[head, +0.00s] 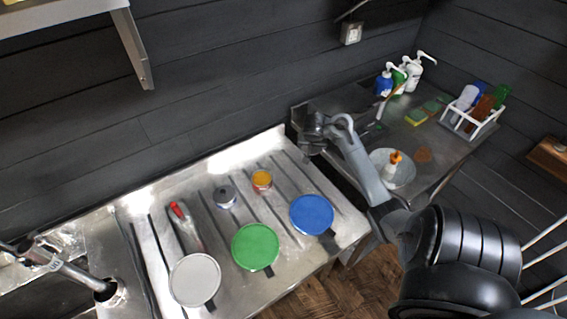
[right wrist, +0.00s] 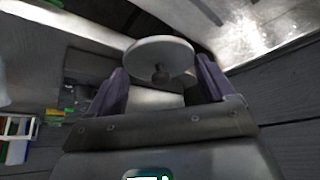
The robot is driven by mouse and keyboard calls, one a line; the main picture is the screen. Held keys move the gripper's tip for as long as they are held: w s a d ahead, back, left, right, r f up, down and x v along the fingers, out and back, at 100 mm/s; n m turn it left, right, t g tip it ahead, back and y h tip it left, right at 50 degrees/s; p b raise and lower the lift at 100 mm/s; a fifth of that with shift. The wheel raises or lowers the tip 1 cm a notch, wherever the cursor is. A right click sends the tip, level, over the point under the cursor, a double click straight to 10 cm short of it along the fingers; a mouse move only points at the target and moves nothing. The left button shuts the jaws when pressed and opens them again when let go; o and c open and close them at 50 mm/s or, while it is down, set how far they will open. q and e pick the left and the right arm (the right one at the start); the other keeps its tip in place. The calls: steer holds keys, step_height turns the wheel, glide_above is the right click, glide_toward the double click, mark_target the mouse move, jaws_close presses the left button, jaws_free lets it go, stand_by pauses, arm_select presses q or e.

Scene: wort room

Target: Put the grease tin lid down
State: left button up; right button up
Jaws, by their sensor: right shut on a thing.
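My right gripper (head: 313,143) is above the back right corner of the steel drainboard, its arm reaching in from the right. In the right wrist view, the grease tin lid, a pale grey disc with a small dark knob (right wrist: 160,50), sits between the fingers of the right gripper (right wrist: 162,76). The gripper is shut on the lid; the exact contact is unclear. The lid is not clearly visible in the head view. An orange-topped tin (head: 262,180) and a tin with a grey-blue top (head: 226,197) stand on the drainboard. My left gripper is out of view.
Grey (head: 194,279), green (head: 255,246) and blue (head: 311,214) round pieces with dark tabs lie on the drainboard (head: 283,160). A red-ended tool (head: 180,212) lies left. Right, a side table holds a plate (head: 402,172) with a bottle, pump bottles and a white rack (head: 462,124).

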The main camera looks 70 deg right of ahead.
steer(key=w+f+b, duration=0.1)
steer(key=w+f, duration=0.1)
steer(key=w, duration=0.1)
steer(key=w+f+b, duration=0.1)
steer(key=w+f, duration=0.1)
steer(key=w, duration=0.2)
steer(key=w+f+b, duration=0.2)
steer(key=w+f, duration=0.1)
steer(key=w, duration=0.1)
steer(key=shift+w+a, duration=0.25)
steer(key=shift+f+b, duration=0.5)
steer(key=shift+f, duration=1.45)
steer(key=shift+f, duration=0.1)
steer(key=o, duration=0.9)
steer(key=shift+c, duration=0.2)
